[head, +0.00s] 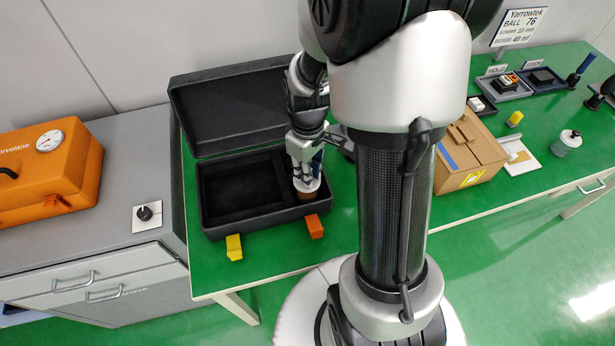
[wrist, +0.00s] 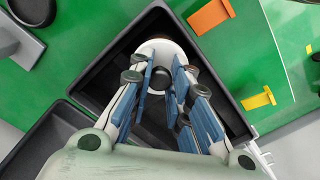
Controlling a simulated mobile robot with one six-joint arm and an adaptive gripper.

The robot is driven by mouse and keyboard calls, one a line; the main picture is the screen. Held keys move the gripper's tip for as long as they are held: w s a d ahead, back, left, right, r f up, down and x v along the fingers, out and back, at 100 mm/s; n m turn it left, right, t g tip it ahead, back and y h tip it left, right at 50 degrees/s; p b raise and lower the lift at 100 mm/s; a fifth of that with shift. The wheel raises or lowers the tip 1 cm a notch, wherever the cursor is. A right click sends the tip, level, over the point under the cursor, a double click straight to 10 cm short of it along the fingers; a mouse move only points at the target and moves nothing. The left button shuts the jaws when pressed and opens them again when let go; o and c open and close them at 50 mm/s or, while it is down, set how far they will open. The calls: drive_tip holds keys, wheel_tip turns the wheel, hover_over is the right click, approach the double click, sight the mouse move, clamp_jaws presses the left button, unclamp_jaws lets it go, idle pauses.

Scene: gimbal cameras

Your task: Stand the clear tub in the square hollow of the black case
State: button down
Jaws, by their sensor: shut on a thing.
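The black case (head: 214,222) lies open on the green table in the head view, its lid raised at the back. It has a wide hollow at left and a smaller one at right. My gripper (head: 306,174) points down over the smaller hollow, shut on the tub (head: 308,195), which shows a white round top and a brownish lower part. In the wrist view, the tub's white top (wrist: 160,46) shows beyond the fingers of my gripper (wrist: 178,84), with a dark knob between them. The tub looks upright inside the case outline. Whether its base touches the hollow's floor is hidden.
A cardboard box (head: 468,152) is to the right, beyond my arm. A grey jar (head: 566,143) stands farther right. An orange case (head: 45,165) is on the left cabinet.

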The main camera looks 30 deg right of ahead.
drive_tip(key=shift+f, duration=1)
drive_tip(key=shift+f+b, duration=0.2)
drive_tip(key=shift+b, duration=0.15)
drive_tip(key=c, duration=1.5)
unclamp_jaws()
